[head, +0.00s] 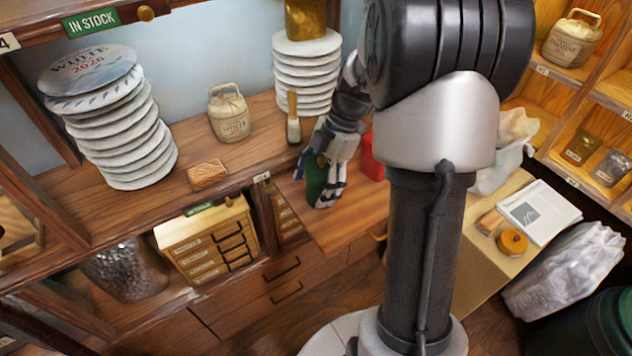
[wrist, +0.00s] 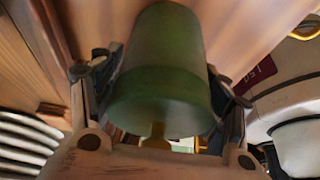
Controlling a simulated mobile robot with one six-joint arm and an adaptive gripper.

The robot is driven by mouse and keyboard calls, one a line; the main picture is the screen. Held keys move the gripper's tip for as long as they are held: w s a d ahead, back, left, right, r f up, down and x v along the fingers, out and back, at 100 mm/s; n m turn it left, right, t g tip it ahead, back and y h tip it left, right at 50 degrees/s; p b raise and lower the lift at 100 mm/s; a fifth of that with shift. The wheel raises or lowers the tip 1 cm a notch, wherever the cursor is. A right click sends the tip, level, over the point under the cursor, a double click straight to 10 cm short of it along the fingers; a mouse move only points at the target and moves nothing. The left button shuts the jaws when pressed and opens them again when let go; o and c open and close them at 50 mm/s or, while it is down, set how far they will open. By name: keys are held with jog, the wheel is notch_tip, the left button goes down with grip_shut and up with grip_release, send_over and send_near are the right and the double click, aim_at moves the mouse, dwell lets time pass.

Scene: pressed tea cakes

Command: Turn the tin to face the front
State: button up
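The tin is a dark green cylinder. In the head view the tin (head: 314,183) is at the wooden counter below the shelf, partly hidden by my gripper (head: 329,192). In the wrist view the tin (wrist: 165,70) fills the middle, its near round end towards the camera. My gripper (wrist: 160,90) has one finger on each side of it, and both fingers appear to touch its wall. No label shows on the visible side, so I cannot tell which way its front faces.
A red container (head: 371,160) stands close to the right of my gripper. A brush (head: 293,122) stands on the shelf edge behind. A stack of wrapped cakes (head: 305,70) is at the back. The counter (head: 345,225) is bare in front.

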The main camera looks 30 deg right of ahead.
jog(key=shift+o, duration=0.8)
jog(key=v, duration=1.2)
jog(key=s+a+r+m+t+h, duration=0.1)
jog(key=s+a+r+m+h, duration=0.3)
jog(key=s+a+m, duration=0.5)
jog(key=s+a+f+m+t, duration=0.2)
jog(key=s+a+m+t, duration=0.1)
jog(key=s+a+m, duration=0.4)
jog(key=s+m, duration=0.2)
jog(key=shift+s+a+f+t, duration=0.2)
jog(key=shift+s+t, duration=0.1)
jog(key=shift+t, duration=0.1)
jog(key=shift+d, duration=0.1)
